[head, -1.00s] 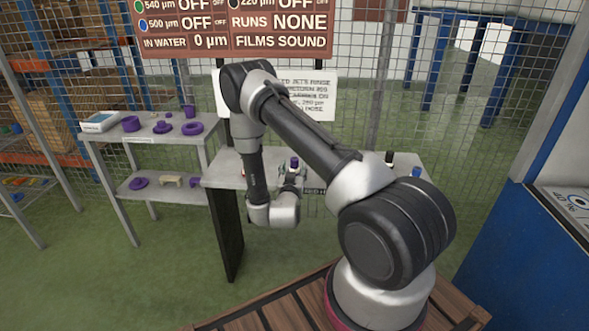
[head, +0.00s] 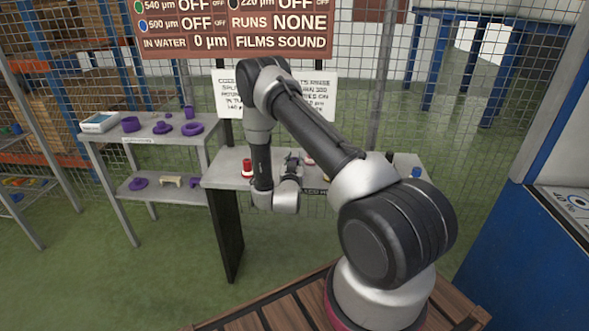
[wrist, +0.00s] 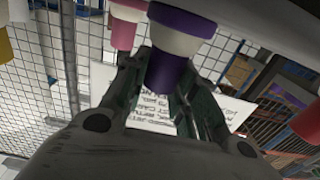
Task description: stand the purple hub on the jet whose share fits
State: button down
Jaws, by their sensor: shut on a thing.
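My gripper (head: 292,163) is over the grey bench (head: 226,172), largely behind my wrist in the head view. In the wrist view its two fingers stand either side of the purple hub (wrist: 166,72) and are shut on it. A white band and a wider purple part adjoin the hub there; I cannot tell whether they touch it. A pink and white piece (wrist: 124,32) is beside it. A red piece (head: 247,168) stands on the bench left of my forearm, a pink one (head: 310,161) just right of the gripper, and a blue one (head: 415,173) at the right end.
A grey shelf (head: 150,137) at the left holds several purple parts and a blue-white box (head: 99,122). A notice (head: 312,92) and a brown board (head: 240,28) stand behind the bench, before a mesh fence. A blue machine (head: 510,250) is at the right.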

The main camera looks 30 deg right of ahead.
aim_at(294, 159)
notch_tip(294, 159, up, 10)
jog(key=shift+r, duration=0.1)
jog(key=s+a+f+n+t+y, duration=0.1)
jog(key=s+a+n+t+y, duration=0.2)
jog(key=a+n+y, duration=0.95)
jog(key=s+a+r+m+h, duration=0.2)
jog(key=s+a+m, duration=0.2)
jog(key=s+m, duration=0.1)
jog(key=shift+a+r+m, duration=0.2)
jog(key=shift+m, duration=0.15)
jog(key=shift+h, duration=0.25)
